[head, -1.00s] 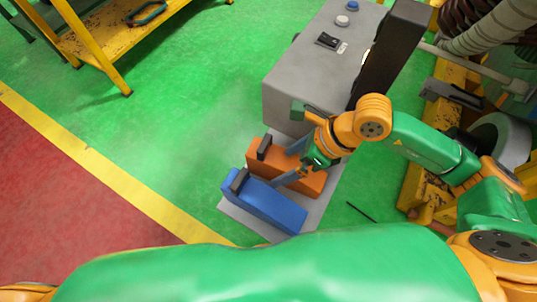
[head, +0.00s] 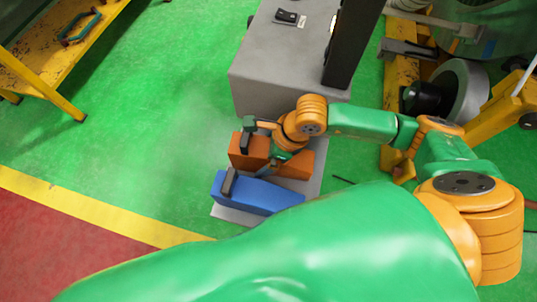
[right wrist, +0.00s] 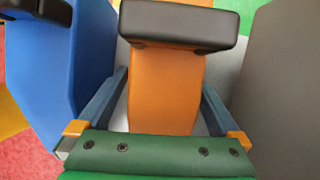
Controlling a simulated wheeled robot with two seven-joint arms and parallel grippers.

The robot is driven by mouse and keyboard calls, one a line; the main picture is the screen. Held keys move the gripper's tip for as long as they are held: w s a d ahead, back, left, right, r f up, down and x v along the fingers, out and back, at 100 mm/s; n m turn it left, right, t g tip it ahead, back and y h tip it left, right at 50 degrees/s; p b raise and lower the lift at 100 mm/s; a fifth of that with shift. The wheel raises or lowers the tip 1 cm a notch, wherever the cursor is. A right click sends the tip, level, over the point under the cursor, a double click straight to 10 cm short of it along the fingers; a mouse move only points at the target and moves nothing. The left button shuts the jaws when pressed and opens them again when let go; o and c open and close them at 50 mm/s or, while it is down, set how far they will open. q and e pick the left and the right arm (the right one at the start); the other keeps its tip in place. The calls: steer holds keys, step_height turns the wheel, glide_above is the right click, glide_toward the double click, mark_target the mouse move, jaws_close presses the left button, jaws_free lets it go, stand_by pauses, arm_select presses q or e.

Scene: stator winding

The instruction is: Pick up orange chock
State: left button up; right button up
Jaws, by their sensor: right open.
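The orange chock (head: 243,158) stands on a grey plate (head: 230,214) on the floor in the head view. It has a black block on its upper end. In the right wrist view the orange chock (right wrist: 165,82) fills the middle, with the black block (right wrist: 178,24) across its top. My right gripper (head: 280,160) is over the orange chock and hides part of it. In the right wrist view the right gripper (right wrist: 165,82) is open, one finger on each side of the chock, with gaps between. My left gripper is out of view.
A blue chock (head: 262,195) stands close beside the orange one, near one finger in the wrist view. A grey cabinet (head: 275,70) stands just behind. A yellow bench (head: 60,50) is at the upper left. Green floor between them is clear.

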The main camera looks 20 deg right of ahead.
steer(key=shift+f, duration=0.2)
steer(key=c, duration=1.2)
steer(key=shift+c, duration=1.4)
steer(key=shift+w, duration=0.1)
steer(key=shift+r, duration=0.2)
